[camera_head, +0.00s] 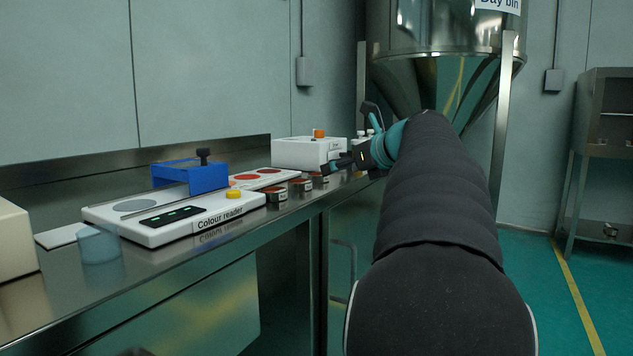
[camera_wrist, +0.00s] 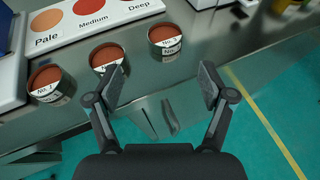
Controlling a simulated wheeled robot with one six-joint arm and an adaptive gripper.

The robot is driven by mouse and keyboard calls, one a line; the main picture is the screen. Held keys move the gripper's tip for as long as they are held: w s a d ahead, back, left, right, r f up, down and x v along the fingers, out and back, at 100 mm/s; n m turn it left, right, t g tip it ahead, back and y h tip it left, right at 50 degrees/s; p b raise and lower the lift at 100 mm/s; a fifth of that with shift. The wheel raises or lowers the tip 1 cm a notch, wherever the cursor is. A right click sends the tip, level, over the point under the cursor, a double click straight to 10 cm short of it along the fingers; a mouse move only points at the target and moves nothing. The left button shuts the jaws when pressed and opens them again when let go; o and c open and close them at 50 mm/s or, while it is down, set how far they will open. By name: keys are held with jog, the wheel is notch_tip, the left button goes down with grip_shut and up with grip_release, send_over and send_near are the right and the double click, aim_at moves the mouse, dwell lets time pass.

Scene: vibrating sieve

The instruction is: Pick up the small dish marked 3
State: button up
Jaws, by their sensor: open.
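Three small dishes with reddish-brown contents and white labels stand in a row on the steel bench. In the wrist view the right-hand dish (camera_wrist: 165,40) reads No. 3. The middle dish (camera_wrist: 107,58) and the left dish (camera_wrist: 50,85) have labels that are harder to read. My gripper (camera_wrist: 160,84) is open and empty, with the No. 3 dish beyond the gap between its fingertips, apart from them. In the head view my gripper (camera_head: 337,165) is just above and right of the farthest dish (camera_head: 319,180).
A shade card (camera_wrist: 90,22) marked Pale, Medium and Deep lies behind the dishes. The colour reader (camera_head: 175,213) with a blue bracket (camera_head: 190,175) stands nearer on the bench. A white box (camera_head: 305,153) stands behind my gripper. The bench's front edge is close to the dishes.

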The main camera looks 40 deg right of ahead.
aim_at(326, 183)
jog(key=shift+d+b+x, duration=0.2)
jog(key=shift+b+x, duration=0.05)
jog(key=shift+x, duration=1.65)
jog(key=shift+d+b+x, duration=0.2)
jog(key=shift+b+x, duration=0.05)
jog(key=shift+x, duration=1.65)
jog(key=shift+c, duration=0.2)
jog(key=c, duration=1.2)
